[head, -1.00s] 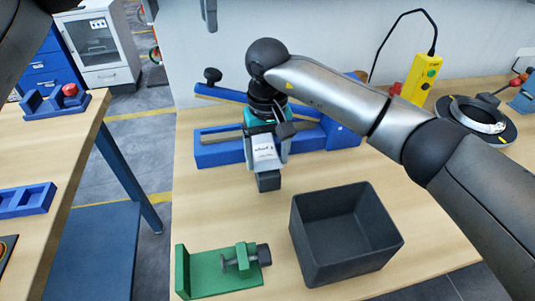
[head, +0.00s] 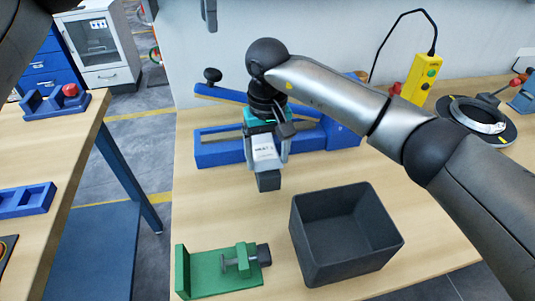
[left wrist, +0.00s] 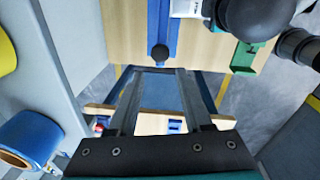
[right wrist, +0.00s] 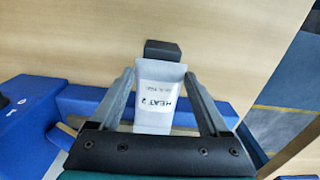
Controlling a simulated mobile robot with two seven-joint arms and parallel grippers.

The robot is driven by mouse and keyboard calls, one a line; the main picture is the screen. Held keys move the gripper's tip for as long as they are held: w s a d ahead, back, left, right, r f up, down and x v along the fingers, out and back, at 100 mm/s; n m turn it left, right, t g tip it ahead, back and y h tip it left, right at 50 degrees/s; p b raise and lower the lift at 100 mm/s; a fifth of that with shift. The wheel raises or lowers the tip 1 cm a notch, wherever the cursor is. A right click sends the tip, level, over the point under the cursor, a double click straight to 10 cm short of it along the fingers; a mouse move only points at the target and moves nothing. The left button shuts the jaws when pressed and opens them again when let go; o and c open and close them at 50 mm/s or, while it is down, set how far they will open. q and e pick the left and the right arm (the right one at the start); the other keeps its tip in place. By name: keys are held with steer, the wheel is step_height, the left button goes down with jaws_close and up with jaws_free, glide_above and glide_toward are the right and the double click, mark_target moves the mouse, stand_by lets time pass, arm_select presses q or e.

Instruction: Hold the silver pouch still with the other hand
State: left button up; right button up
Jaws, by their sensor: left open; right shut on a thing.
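The silver pouch (head: 265,153) is pale and flat, with dark lettering on its face. It hangs between the fingers of my right gripper (head: 267,146), above the bench in front of the blue sealing device (head: 215,152). In the right wrist view the pouch (right wrist: 160,92) sits between the fingers of the right gripper (right wrist: 159,76), and a dark block (right wrist: 165,50) shows at its far end. My left gripper (left wrist: 160,74) is open and empty in the left wrist view, away from the pouch. Its fingers are not clearly seen in the head view.
An open dark bin (head: 345,235) and a green clamp fixture (head: 215,275) stand on the front of the bench. A second table (head: 60,150) stands left across a gap.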

arm_select(q)
steer(key=c, duration=0.4)
steer(key=shift+d+f+n, duration=0.1)
steer(key=shift+f+n, duration=0.3)
steer(key=shift+n, duration=0.1)
steer(key=shift+c, duration=1.4)
steer(key=shift+d+f+n+g+h, duration=0.1)
steer(key=shift+f+n+g+h, duration=0.2)
steer(key=shift+f+n+h, duration=0.15)
jaws_close()
steer(key=n+h, duration=0.2)
steer(key=n, duration=0.4)
steer(key=a+n+h, duration=0.1)
steer(key=n+h, duration=0.2)
steer(key=n, duration=0.4)
steer(key=s+a+f+n+h, duration=0.1)
steer(key=n+h, duration=0.1)
steer(key=n, duration=0.5)
steer(key=shift+f+h, duration=0.1)
steer(key=shift+h, duration=0.15)
steer(key=a+r+n+t+h, duration=0.2)
steer(key=a+n, duration=0.4)
steer(key=n, duration=0.5)
steer(key=shift+s+a+r+n+h, duration=0.3)
steer(key=shift+s+a+r+n, duration=0.05)
steer(key=shift+r, duration=0.35)
